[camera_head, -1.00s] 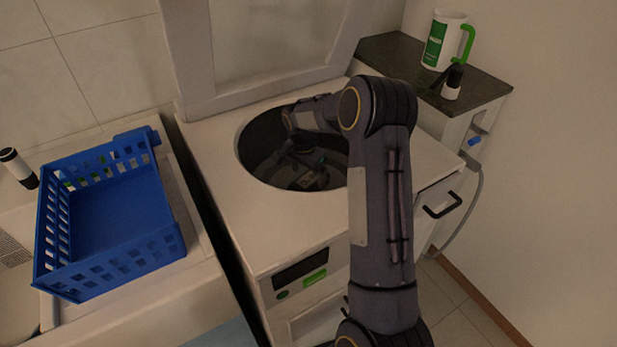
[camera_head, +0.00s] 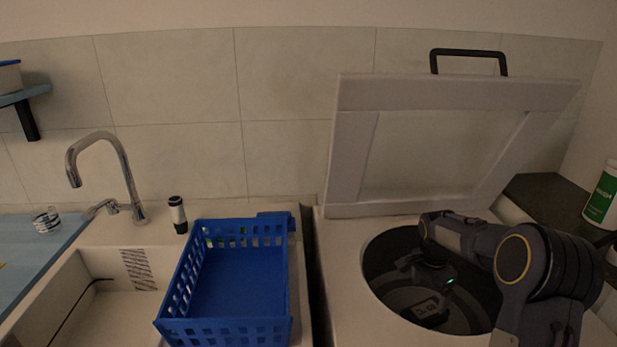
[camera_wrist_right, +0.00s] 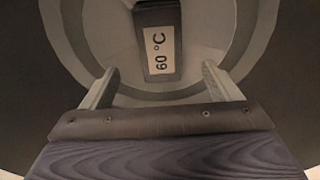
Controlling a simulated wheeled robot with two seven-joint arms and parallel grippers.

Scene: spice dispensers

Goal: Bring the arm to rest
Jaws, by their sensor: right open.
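My right arm (camera_head: 546,262) comes in from the lower right of the head view and bends down into the round opening of a white top-opening machine (camera_head: 345,296). My right gripper (camera_head: 432,278) is inside the opening. In the wrist view the right gripper (camera_wrist_right: 158,70) is open, with its two fingers apart and nothing held between them. A dark block with a "60 °C" label (camera_wrist_right: 160,52) lies at the bottom of the drum, beyond the fingertips; its label also shows in the head view (camera_head: 427,308). My left gripper is not in view.
The machine's lid (camera_head: 430,150) stands open behind the arm.

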